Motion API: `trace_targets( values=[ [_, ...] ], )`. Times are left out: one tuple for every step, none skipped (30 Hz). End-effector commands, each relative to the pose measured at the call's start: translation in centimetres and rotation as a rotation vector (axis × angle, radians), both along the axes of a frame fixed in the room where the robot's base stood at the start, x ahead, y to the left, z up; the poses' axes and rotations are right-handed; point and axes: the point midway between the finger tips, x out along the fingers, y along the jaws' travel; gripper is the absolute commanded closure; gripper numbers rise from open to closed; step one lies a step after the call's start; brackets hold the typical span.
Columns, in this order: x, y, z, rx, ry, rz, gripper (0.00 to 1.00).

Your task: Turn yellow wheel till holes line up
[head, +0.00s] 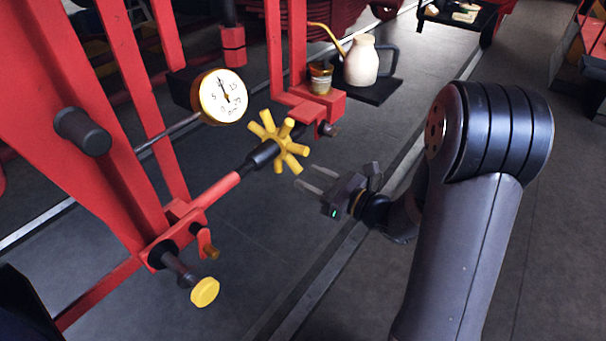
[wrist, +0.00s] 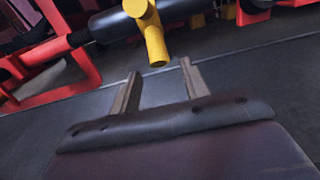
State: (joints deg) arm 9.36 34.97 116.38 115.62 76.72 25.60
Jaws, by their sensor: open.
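The yellow wheel (head: 279,141) is a hub with several stubby spokes on a dark and red shaft, in the middle of the head view. In the wrist view one yellow spoke (wrist: 153,38) hangs down at the top, just beyond and roughly between the fingertips. My gripper (head: 306,179) is open and empty, just right of and below the wheel in the head view, apart from it. Its two fingers also show in the wrist view (wrist: 158,72). I cannot make out the holes in either view.
A white dial gauge (head: 222,96) is left of the wheel. A yellow-ended knob (head: 205,292) sticks out at the lower left of the red frame (head: 120,120). A cream oil can (head: 361,61) and a small jar (head: 320,77) stand behind. The floor below the wheel is clear.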

Motion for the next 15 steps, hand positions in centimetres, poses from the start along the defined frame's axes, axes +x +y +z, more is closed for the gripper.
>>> trace_targets(
  values=[
    [-0.2, -0.3, 0.0, -0.001, 0.001, -0.001, 0.56],
    [-0.3, -0.3, 0.0, -0.001, 0.001, 0.0, 0.56],
    [-0.3, -0.4, 0.0, -0.001, 0.001, 0.001, 0.56],
    [-0.3, -0.4, 0.0, 0.0, 0.0, 0.001, 0.56],
    [-0.4, -0.4, 0.0, 0.0, 0.0, 0.001, 0.56],
    [-0.3, -0.4, 0.0, 0.0, 0.0, 0.001, 0.56],
    [-0.3, -0.4, 0.0, 0.0, 0.0, 0.001, 0.56],
    [-0.3, -0.4, 0.0, 0.0, 0.0, 0.001, 0.56],
    [-0.3, -0.4, 0.0, 0.0, 0.0, 0.001, 0.56],
    [-0.3, -0.4, 0.0, 0.0, 0.0, 0.001, 0.56],
    [-0.4, -0.4, 0.2, -0.001, -0.001, 0.001, 0.56],
    [-0.4, -0.5, 0.8, 0.0, -0.002, 0.0, 0.56],
    [-0.5, -0.6, 1.5, 0.0, -0.004, -0.001, 0.56],
    [-0.6, -0.8, 2.3, 0.0, -0.005, -0.001, 0.56],
    [-0.7, -1.1, 3.5, -0.001, -0.006, -0.001, 0.56]
  ],
)
